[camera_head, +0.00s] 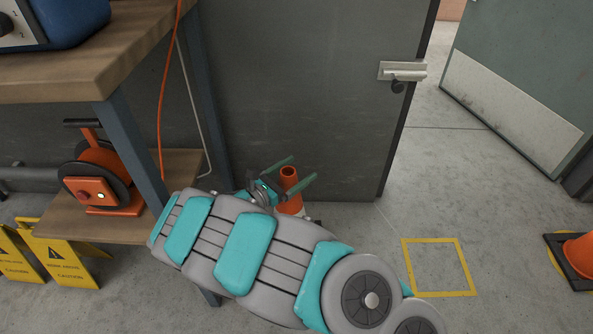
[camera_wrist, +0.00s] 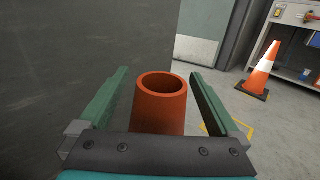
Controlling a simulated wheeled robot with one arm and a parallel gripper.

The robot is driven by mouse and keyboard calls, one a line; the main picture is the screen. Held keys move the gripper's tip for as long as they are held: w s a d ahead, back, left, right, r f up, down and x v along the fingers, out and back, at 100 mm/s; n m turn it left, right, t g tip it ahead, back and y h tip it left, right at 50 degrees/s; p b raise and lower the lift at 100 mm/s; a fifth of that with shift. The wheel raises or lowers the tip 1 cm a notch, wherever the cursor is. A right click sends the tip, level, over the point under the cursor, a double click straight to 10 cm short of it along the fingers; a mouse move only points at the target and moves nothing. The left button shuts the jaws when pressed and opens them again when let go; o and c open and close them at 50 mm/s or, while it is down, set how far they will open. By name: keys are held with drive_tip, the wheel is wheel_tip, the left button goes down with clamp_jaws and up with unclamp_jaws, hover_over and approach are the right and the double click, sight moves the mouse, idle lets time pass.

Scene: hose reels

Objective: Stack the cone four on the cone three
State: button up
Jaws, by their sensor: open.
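An orange cone (camera_head: 289,182) stands by the grey wall, partly hidden behind my arm. Its hollow top (camera_wrist: 163,100) is between the fingers in the wrist view. My gripper (camera_head: 302,168) is open, with one finger on each side of this cone and gaps beside its top in the wrist view (camera_wrist: 159,76). A second orange cone (camera_head: 580,256) on a black base is cut off at the right edge of the head view. In the wrist view an orange and white cone (camera_wrist: 263,70) stands on the floor farther off. I cannot tell which is cone three or four.
A yellow taped square (camera_head: 440,294) marks bare floor right of my arm. A wooden bench (camera_head: 110,75) and a lower shelf with an orange reel (camera_head: 97,185) stand left. Yellow caution signs (camera_head: 62,258) are at lower left. A grey door (camera_head: 525,80) is at upper right.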

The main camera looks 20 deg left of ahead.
drive_tip(key=shift+r, duration=0.35)
drive_tip(key=r, duration=0.1)
drive_tip(key=s+r, duration=0.1)
drive_tip(key=r, duration=0.1)
drive_tip(key=shift+d, duration=0.1)
drive_tip(key=s+d+r, duration=0.1)
drive_tip(key=s+d, duration=0.6)
drive_tip(key=s, duration=0.6)
drive_tip(key=shift+d, duration=0.3)
drive_tip(key=shift+r, duration=0.15)
